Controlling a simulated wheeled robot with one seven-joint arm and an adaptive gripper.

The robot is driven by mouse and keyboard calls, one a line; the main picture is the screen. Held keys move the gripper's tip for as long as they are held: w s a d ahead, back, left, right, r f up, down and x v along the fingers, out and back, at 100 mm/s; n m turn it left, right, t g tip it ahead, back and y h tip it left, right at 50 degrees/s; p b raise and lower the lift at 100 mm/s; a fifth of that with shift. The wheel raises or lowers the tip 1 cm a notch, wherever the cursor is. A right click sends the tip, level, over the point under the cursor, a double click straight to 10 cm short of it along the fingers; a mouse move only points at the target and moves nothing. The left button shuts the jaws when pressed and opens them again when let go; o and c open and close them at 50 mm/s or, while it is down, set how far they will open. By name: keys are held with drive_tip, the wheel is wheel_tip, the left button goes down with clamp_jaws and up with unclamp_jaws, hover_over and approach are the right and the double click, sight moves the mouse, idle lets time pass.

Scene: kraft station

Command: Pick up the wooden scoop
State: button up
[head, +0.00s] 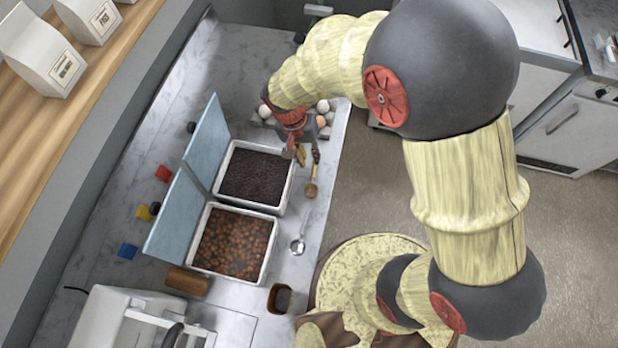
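The wooden scoop (311,188) lies near the right edge of the marble counter, to the right of the bin of dark contents. Its small round bowl points toward the bottom of the picture and its handle runs up toward my gripper. My gripper (306,155) points down at the handle end of the scoop. The fingers are small here and partly hidden by the wrist, so I cannot tell whether they touch the handle or how far apart they are.
A dark-filled bin (290,190) and a brown-filled bin (264,278) stand left of the scoop, blue lids (207,140) raised. A metal spoon (298,245) lies below it. Eggs (322,106) sit behind my gripper. A wooden block (187,281) and a small brown container (280,298) are nearer.

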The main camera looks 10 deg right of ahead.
sight(313, 169)
drive_tip(key=shift+s+d+f, duration=0.1)
drive_tip(key=shift+f, duration=0.35)
drive_tip(key=shift+s+d+f, duration=0.1)
drive_tip(key=shift+f, duration=0.35)
drive_tip(key=f, duration=0.3)
drive_tip(key=d+f, duration=0.1)
drive_tip(key=f, duration=0.1)
drive_tip(key=shift+w+f+b, duration=0.2)
drive_tip(key=shift+f+b, duration=0.15)
drive_tip(key=shift+b, duration=0.05)
clamp_jaws()
drive_tip(key=shift+r, duration=0.1)
